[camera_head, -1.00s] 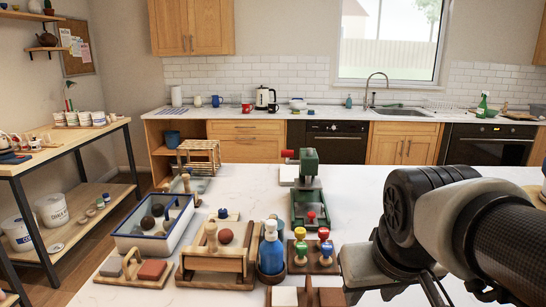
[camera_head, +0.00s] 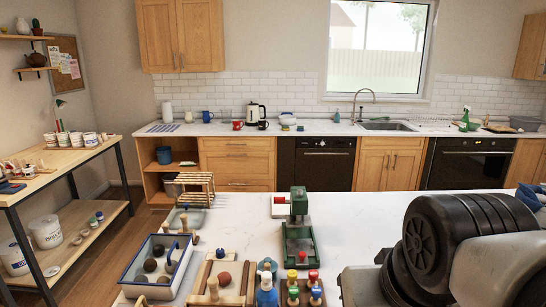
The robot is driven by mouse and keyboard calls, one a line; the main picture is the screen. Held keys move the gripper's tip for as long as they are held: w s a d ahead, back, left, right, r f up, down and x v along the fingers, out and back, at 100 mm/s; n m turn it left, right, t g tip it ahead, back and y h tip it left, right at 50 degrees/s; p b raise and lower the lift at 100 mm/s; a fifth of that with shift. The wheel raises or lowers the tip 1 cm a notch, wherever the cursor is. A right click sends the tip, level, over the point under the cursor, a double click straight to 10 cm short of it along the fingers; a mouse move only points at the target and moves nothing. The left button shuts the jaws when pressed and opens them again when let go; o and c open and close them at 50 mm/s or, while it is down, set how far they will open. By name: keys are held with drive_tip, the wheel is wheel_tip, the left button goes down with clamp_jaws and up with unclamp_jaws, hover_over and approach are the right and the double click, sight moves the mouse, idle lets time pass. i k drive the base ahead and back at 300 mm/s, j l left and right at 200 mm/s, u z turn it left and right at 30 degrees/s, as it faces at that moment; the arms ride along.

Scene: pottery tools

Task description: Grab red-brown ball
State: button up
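A red-brown ball (camera_head: 224,279) rests on a wooden board-like frame (camera_head: 207,272) near the front of the white island. Several darker balls, one of them a brownish ball (camera_head: 171,266), lie in the blue-rimmed white tray (camera_head: 184,262) just left of it. Their exact colours are hard to tell. My arm fills the lower right of the picture, to the right of the ball. My gripper's fingers do not show, so I cannot see whether it is open or shut.
A green press-like tool (camera_head: 299,225) stands right of the ball. Blue, yellow and red-topped tools (camera_head: 292,290) stand close to the board's right. A slatted wooden rack (camera_head: 195,187) is farther back. The white countertop (camera_head: 240,228) between rack and press is clear.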

sight(224, 278)
drive_tip(key=u, duration=0.8)
drive_tip(key=i+j+z, duration=0.3)
drive_tip(key=j, duration=0.25)
drive_tip(key=j+z, duration=0.25)
drive_tip(key=j, duration=0.15)
drive_tip(key=j+z, duration=0.25)
drive_tip(key=j, duration=0.15)
drive_tip(key=k, duration=0.05)
